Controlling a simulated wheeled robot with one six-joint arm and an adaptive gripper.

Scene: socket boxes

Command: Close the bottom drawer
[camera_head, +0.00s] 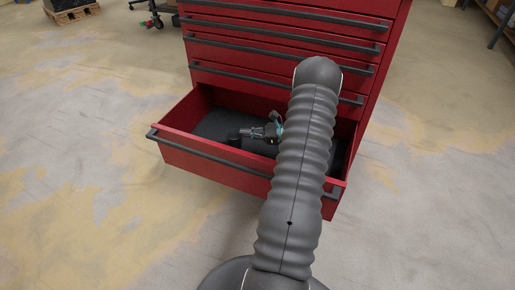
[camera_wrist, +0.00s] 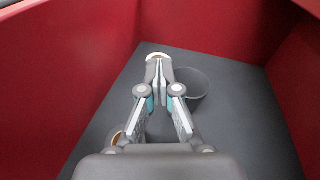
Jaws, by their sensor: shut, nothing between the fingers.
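The bottom drawer (camera_head: 205,165) of the red cabinet stands pulled out, with a dark handle bar (camera_head: 210,155) along its front. My gripper (camera_head: 244,133) is inside the open drawer, behind its front panel, pointing left in the head view. In the wrist view my gripper (camera_wrist: 158,80) is shut and empty, above the dark drawer floor (camera_wrist: 235,105) between red walls. A dark round cup-like thing (camera_wrist: 194,88) stands on the floor just right of the fingers. My arm hides the right part of the drawer in the head view.
The cabinet's upper drawers (camera_head: 270,45) are shut, each with a dark handle. A pale-rimmed round thing (camera_wrist: 158,56) shows past the fingertips, partly hidden. The concrete floor (camera_head: 80,180) left of and before the drawer is clear. A pallet (camera_head: 72,12) lies far back left.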

